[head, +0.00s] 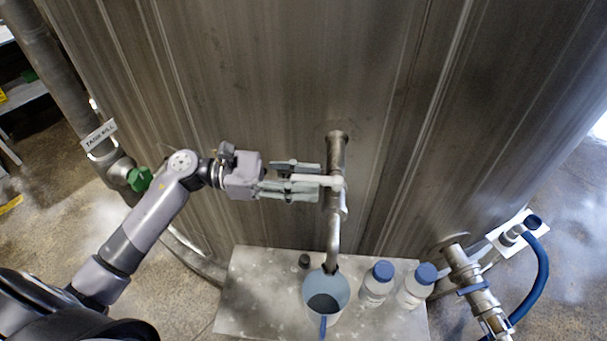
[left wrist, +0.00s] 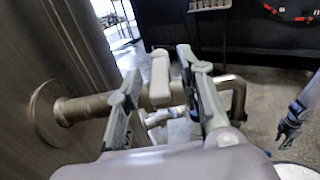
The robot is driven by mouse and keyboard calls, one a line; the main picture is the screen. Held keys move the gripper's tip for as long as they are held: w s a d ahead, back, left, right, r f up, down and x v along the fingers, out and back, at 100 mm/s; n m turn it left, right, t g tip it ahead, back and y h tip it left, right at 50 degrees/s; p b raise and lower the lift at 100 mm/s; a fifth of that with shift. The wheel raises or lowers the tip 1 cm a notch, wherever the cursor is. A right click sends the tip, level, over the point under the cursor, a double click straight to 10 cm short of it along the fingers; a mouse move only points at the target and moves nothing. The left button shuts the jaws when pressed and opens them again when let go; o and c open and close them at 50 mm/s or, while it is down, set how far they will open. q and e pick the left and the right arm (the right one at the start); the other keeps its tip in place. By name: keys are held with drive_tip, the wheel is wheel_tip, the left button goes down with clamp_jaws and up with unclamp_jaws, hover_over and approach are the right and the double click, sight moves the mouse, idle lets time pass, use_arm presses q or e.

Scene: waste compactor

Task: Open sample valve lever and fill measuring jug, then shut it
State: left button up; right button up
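The sample valve lever (head: 322,180) is pale and points left from the metal sample pipe (head: 334,232). My left gripper (head: 300,182) is open, with one finger on each side of the lever. In the left wrist view the lever (left wrist: 160,78) stands between the fingers (left wrist: 165,100), with gaps visible; contact is unclear. The measuring jug (head: 341,288) stands under the pipe's spout, its blue handle toward me. A dark area shows inside it; I cannot tell whether it is liquid. My right gripper (left wrist: 288,122) shows small at the right of the left wrist view, its opening unclear.
The jug stands on a metal shelf (head: 255,290) with two blue-capped bottles (head: 377,283) (head: 415,286) to its right and a small dark cap (head: 304,261) to its left. The tank wall (head: 250,90) rises behind. A blue hose (head: 540,275) and pipework are at right.

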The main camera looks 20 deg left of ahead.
use_arm(q)
drive_tip(key=shift+c, duration=0.5)
clamp_jaws()
idle(0.3)
